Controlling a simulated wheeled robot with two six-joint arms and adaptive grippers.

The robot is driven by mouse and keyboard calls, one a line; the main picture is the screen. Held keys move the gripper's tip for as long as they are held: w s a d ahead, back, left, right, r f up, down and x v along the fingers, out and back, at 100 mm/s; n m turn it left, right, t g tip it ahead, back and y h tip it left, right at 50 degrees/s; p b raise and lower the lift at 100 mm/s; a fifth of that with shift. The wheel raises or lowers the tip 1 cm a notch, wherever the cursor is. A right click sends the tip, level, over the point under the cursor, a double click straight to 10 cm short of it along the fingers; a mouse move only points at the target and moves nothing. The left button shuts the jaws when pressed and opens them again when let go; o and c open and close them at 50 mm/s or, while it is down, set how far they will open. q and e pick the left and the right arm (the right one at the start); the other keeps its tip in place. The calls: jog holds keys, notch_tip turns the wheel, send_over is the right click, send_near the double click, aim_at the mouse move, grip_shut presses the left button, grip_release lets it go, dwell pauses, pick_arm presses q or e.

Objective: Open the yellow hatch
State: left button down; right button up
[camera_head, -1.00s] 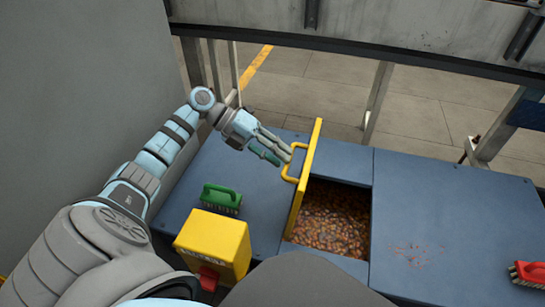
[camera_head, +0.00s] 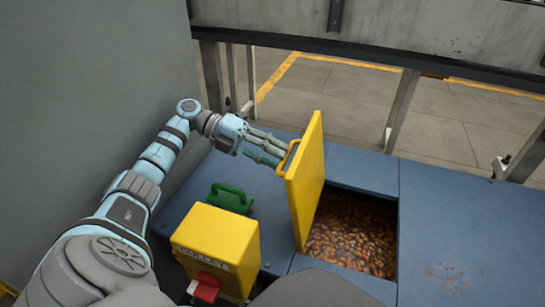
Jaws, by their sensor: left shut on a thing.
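Many small amber bottles (camera_head: 352,235) lie in the open compartment. My right gripper is out of view.
A yellow box (camera_head: 215,240) with a red part (camera_head: 205,286) stands at the front left. A grey wall (camera_head: 90,90) borders the left. The bench right of the opening is clear apart from reddish stains.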

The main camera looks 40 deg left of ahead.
pick_arm(q)
jog(key=shift+s+f, duration=0.25)
jog(key=shift+f, duration=0.5)
jog(key=c, duration=1.7)
grip_release()
jog(key=shift+o, duration=0.3)
jog(key=shift+w+f, duration=0.1)
notch_tip(320, 180, up, 11)
jog(key=shift+f, duration=0.15)
jog(key=shift+w, duration=0.1)
